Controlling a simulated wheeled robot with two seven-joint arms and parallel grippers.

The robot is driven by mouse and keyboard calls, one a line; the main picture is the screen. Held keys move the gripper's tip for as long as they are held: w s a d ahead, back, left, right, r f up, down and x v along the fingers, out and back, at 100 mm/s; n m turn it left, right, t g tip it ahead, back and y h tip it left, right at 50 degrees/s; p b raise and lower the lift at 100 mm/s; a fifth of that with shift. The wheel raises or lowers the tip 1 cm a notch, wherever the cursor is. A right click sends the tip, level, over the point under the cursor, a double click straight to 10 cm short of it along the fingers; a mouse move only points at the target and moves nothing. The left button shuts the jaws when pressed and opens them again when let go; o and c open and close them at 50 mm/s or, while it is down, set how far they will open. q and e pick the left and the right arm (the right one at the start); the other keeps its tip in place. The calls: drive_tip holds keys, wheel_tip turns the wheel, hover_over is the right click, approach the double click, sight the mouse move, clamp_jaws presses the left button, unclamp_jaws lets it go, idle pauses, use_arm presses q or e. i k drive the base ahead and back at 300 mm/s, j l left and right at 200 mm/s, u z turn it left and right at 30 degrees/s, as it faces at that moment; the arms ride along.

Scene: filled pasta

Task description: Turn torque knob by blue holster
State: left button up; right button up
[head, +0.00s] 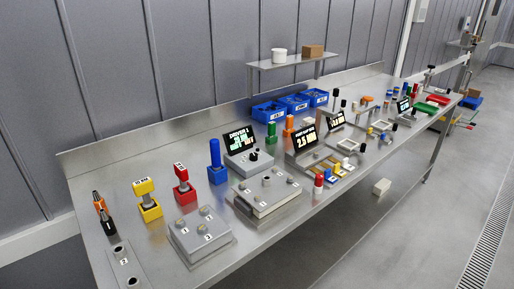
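The blue holster (217,174) stands upright on the steel bench, with a tall blue piece rising from it. Right of it is a grey control box (249,162) with a dark tilted screen (240,141) that reads "DRIVER 1". A small black knob (254,154) sits on this box, on the side away from the blue holster. The knob's turned angle is too small to tell. Neither of my grippers is in view.
A red holster (185,193), a yellow holster (149,208) and a black-and-orange tool (103,214) stand left of the blue one. Grey fixture plates (201,236) lie in front. Blue bins (268,111) stand behind. The bench (160,151) is bare at the back left.

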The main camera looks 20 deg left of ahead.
sight(253, 156)
drive_tip(key=i+l+u, duration=0.15)
drive_tip(key=i+l, duration=0.4)
drive_tip(key=i+l+u, duration=0.15)
drive_tip(key=i+l, duration=0.35)
drive_tip(key=l, duration=0.2)
